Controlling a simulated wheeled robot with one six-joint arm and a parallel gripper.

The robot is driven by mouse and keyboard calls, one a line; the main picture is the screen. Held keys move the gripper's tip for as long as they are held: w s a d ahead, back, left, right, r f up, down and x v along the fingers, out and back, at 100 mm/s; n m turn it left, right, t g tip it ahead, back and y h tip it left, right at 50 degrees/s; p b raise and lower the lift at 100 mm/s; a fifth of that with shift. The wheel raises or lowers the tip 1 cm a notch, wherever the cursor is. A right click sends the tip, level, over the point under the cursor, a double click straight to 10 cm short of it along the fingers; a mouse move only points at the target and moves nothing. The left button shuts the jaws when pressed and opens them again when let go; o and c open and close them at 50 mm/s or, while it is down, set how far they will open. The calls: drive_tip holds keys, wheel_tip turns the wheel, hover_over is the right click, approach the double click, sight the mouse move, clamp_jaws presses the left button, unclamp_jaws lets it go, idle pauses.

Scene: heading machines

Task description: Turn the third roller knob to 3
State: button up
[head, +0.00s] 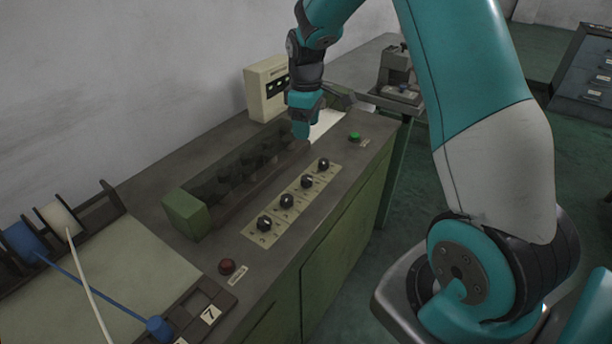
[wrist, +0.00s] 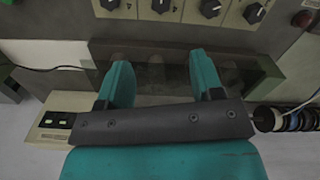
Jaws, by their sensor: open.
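A pale panel (head: 277,222) on the machine top carries a row of black knobs with white pointer marks. From the near end they are the first (head: 264,223), second (head: 286,201), third (head: 307,182) and the farthest (head: 323,164). The same row shows along the top edge of the wrist view, where one knob (wrist: 210,7) is partly cut off. Their scale numbers are too small to read. My gripper (head: 301,132) points down over the far end of the roller housing, apart from the knobs. In the wrist view its teal fingers (wrist: 160,75) are spread and empty.
The dark see-through roller cover (head: 235,172) with a green end block (head: 183,214) runs beside the panel. A beige box (head: 265,90) stands behind my gripper. A green button (head: 354,136) and a red button (head: 227,266) flank the panel. Spools (head: 57,220) stand at left.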

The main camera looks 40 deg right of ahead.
sight(306, 177)
wheel_tip(306, 177, down, 16)
drive_tip(key=p, duration=0.2)
drive_tip(key=shift+f+p, duration=0.2)
drive_tip(key=shift+p, duration=0.2)
drive_tip(key=shift+a, duration=0.1)
drive_tip(key=c, duration=0.9)
drive_tip(key=shift+m, duration=0.4)
drive_tip(key=m+b, duration=0.2)
drive_tip(key=m, duration=0.2)
drive_tip(key=shift+m, duration=0.3)
drive_tip(key=m+b, duration=0.1)
drive_tip(key=m, duration=0.5)
drive_tip(key=shift+b, duration=0.35)
drive_tip(key=shift+m, duration=0.3)
